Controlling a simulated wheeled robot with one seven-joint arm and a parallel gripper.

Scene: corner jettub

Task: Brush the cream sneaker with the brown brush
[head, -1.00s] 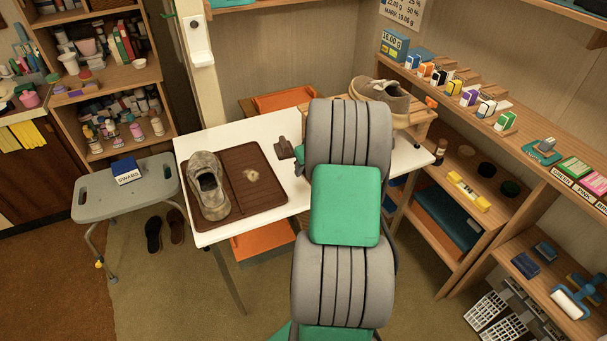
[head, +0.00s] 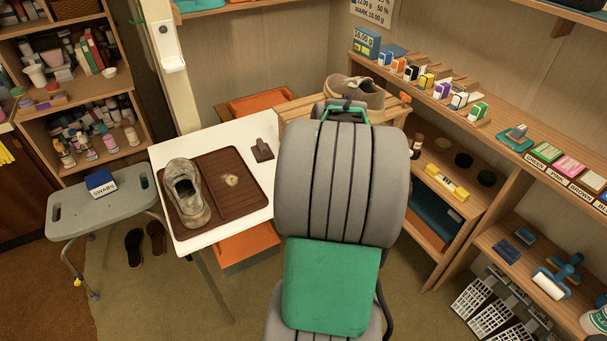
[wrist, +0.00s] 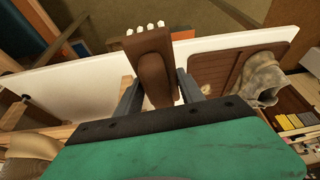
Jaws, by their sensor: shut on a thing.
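The cream sneaker (head: 187,190), its surface grimy, stands at the left of the ribbed brown tray (head: 235,205) on the white table (head: 225,145). It also shows at the right of the wrist view (wrist: 262,78). My gripper (wrist: 158,92) is shut on the brown brush (wrist: 154,65), whose white bristle tufts show at its far end. The brush is to one side of the tray, apart from the sneaker.
A second, taupe shoe (head: 358,92) sits on a wooden crate at the back. A grey stool (head: 75,217) is at left; shelves (head: 470,135) with small boxes line the right.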

